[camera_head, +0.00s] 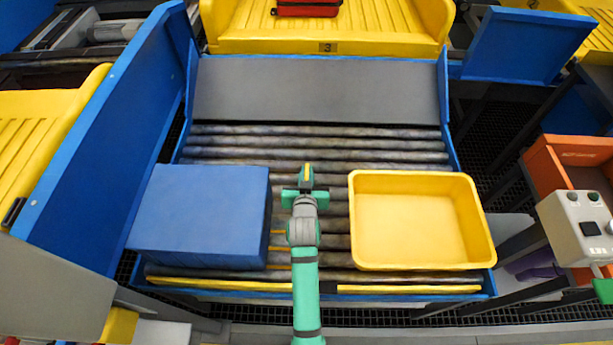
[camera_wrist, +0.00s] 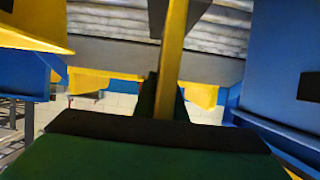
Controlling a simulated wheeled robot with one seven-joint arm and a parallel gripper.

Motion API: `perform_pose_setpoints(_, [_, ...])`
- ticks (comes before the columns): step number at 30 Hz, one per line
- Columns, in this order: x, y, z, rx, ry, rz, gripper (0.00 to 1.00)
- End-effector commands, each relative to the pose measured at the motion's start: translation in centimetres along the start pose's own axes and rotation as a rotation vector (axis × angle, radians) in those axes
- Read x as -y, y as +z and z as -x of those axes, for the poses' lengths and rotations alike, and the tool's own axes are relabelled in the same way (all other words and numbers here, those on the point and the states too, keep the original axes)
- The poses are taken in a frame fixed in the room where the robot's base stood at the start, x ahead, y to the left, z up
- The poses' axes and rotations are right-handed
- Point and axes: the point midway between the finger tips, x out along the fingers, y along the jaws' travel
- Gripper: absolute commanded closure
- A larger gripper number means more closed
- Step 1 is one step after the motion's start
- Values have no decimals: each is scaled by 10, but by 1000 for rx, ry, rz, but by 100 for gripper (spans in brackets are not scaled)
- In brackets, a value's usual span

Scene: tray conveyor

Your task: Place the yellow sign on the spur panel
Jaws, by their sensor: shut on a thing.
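My gripper (camera_head: 306,187) is over the roller bed, between a blue box and a yellow tray. It is shut on a narrow yellow piece, the yellow sign (camera_head: 307,171), which sticks up between the fingers. In the wrist view the sign (camera_wrist: 174,55) is an upright yellow strip seen edge-on between the dark fingers (camera_wrist: 163,100); its face cannot be seen. I cannot tell for sure which surface is the spur panel. A grey control box (camera_head: 578,228) with buttons stands at the right edge, apart from my gripper.
The blue box (camera_head: 200,215) is close on the left and the yellow tray (camera_head: 415,262) close on the right. Bare rollers (camera_head: 320,143) and a grey plate (camera_head: 315,90) lie behind. A tall blue side wall (camera_head: 110,140) borders the left. An orange bin (camera_head: 560,165) is at the right.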

Motion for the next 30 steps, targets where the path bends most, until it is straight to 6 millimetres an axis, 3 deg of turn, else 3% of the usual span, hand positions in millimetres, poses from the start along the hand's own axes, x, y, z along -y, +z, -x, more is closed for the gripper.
perform_pose_setpoints(3, [3, 10, -21, -1, -3, 1, 100])
perform_pose_setpoints(7, [6, 18, -35, -1, -7, 4, 100])
perform_pose_setpoints(14, [6, 24, -48, -2, -7, 3, 100])
perform_pose_setpoints(21, [4, 52, -59, 0, -4, 4, 100])
perform_pose_setpoints(30, [3, 53, -59, -2, -3, 3, 100])
